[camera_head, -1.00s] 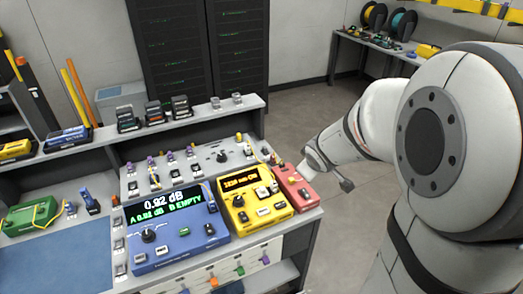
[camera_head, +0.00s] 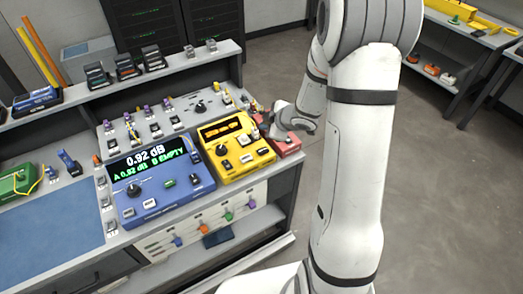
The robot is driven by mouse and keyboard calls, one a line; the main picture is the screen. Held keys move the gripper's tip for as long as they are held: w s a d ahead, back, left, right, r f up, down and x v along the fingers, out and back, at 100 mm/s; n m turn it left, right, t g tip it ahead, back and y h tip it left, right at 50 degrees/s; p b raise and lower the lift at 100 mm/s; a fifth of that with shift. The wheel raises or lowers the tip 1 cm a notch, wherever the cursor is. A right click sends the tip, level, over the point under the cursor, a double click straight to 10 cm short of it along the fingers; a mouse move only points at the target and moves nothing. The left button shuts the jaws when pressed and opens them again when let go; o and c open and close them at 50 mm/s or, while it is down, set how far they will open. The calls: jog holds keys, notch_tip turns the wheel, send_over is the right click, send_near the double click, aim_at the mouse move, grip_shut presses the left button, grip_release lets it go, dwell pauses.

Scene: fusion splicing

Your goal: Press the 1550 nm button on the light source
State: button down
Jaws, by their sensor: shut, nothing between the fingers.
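The light source is the yellow box (camera_head: 236,148) on the bench, with a dark display (camera_head: 222,127) in orange text and several buttons and knobs on its face. The display text is too small to read now, and I cannot tell which button is the 1550 nm one. My gripper (camera_head: 262,124) is at the light source's upper right edge, close over its face. It looks shut and empty. Its tips are small and partly blend with the parts behind, so I cannot tell whether they touch a button.
A blue meter (camera_head: 158,185) reading 0.92 dB stands left of the light source. A red box (camera_head: 288,145) stands to its right, partly hidden by my gripper. A grey panel with several small connectors (camera_head: 160,125) lies behind.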

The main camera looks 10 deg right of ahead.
jog(key=b, duration=0.8)
send_over(265, 152)
notch_tip(265, 152, down, 8)
jog(key=shift+r, duration=0.2)
jog(key=shift+f, duration=0.55)
jog(key=shift+f, duration=0.1)
dwell(0.8)
jog(key=shift+f+b, duration=0.3)
jog(key=shift+b, duration=0.15)
jog(key=shift+f+b, duration=0.35)
jog(key=shift+f, duration=0.1)
dwell(0.5)
dwell(0.3)
jog(key=shift+r+p, duration=0.9)
jog(key=shift+p, duration=0.05)
jog(key=shift+r, duration=0.1)
